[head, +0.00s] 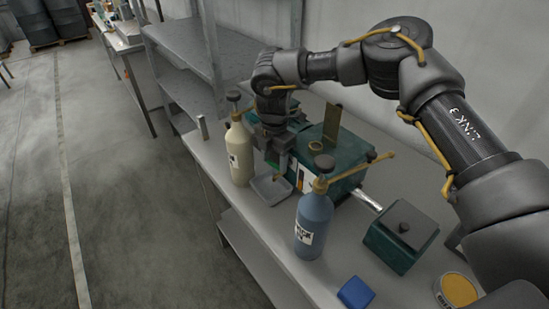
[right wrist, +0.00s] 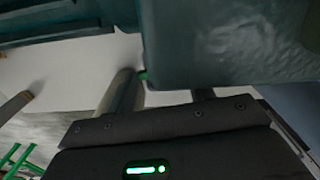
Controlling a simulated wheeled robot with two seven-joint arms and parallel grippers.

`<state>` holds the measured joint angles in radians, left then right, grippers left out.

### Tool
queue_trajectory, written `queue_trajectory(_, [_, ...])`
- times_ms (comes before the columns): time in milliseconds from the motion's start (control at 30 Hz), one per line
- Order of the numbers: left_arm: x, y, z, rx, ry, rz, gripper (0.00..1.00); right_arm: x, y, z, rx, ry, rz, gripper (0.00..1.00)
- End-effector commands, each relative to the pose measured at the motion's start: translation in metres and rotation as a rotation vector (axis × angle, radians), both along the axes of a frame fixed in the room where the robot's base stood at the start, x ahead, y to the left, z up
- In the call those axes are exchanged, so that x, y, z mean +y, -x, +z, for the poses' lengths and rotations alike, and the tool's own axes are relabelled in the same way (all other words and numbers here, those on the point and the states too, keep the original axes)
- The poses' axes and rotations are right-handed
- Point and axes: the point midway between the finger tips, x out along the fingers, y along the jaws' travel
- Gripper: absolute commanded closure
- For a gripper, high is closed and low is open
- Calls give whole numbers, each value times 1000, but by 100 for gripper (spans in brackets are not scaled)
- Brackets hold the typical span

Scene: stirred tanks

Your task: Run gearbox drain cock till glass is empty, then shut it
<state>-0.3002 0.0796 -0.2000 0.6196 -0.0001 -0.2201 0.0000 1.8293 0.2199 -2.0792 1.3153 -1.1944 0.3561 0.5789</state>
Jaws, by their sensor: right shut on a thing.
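The teal gearbox (head: 343,150) stands on the grey bench, and a teal housing (right wrist: 225,45) fills much of the right wrist view. My right gripper (head: 274,158) reaches down at the gearbox's near left side. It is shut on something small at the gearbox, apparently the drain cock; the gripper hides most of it. A small green tip (right wrist: 143,75) shows beside a finger in the right wrist view. A shallow pale tray (head: 263,192) sits on the bench below the gripper. I cannot make out the level in the glass. My left gripper is out of view.
A cream bottle (head: 240,158) stands left of the tray and a blue pump bottle (head: 313,222) stands right of it. A green box (head: 400,236), a blue block (head: 355,293) and a yellow-topped tin (head: 459,290) lie nearer. Grey shelving (head: 215,60) stands behind.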

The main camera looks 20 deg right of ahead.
Motion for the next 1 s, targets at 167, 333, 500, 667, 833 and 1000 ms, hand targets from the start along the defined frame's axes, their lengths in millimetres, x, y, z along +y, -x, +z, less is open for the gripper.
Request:
queue_trajectory(167, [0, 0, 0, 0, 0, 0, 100, 0, 0, 0, -1, 0, -1, 29])
queue_trajectory(333, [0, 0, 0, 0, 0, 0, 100, 0, 0, 0, -1, 0, -1, 25])
queue_trajectory(500, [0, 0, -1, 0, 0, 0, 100, 0, 0, 2, -1, 0, -1, 25])
queue_trajectory(667, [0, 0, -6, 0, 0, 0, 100, 0, -1, 19, -5, -1, -2, 25])
queue_trajectory(833, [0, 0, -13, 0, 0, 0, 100, 1, -1, 54, -5, -3, -2, 25])
queue_trajectory(1000, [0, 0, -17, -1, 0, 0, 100, 0, -1, 85, -4, -1, -2, 25])
